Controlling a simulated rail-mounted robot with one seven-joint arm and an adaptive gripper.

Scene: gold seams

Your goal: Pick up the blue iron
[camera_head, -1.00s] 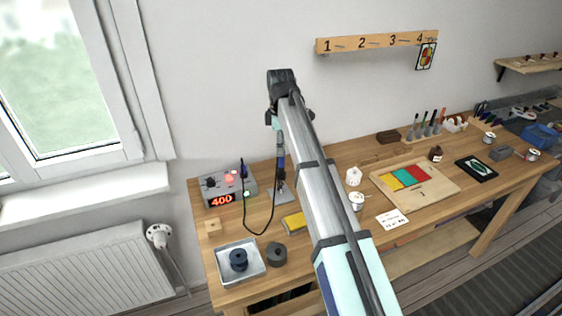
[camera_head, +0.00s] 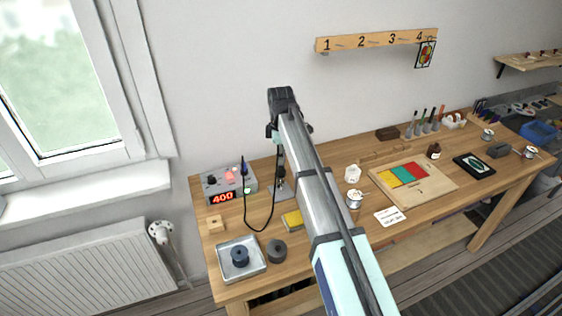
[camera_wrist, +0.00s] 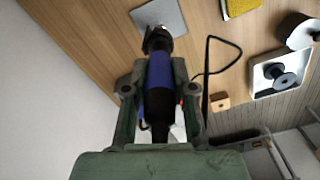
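The blue iron (camera_wrist: 160,72) has a blue and black handle and stands in its holder, a black piece on a grey plate (camera_wrist: 165,15). In the wrist view, my gripper (camera_wrist: 158,78) has one finger on each side of the handle, and both seem to press against it. The iron's front end points into the holder. In the head view, my gripper (camera_head: 278,130) is above the holder plate (camera_head: 280,190), and my arm hides much of the iron.
The station reading 400 (camera_head: 225,190) stands left, with a black cable looping to the iron. A yellow sponge (camera_head: 292,220), a metal tray (camera_head: 242,272) and a dark round piece (camera_head: 277,251) lie in front. A wooden board (camera_head: 425,190) with coloured pieces lies right.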

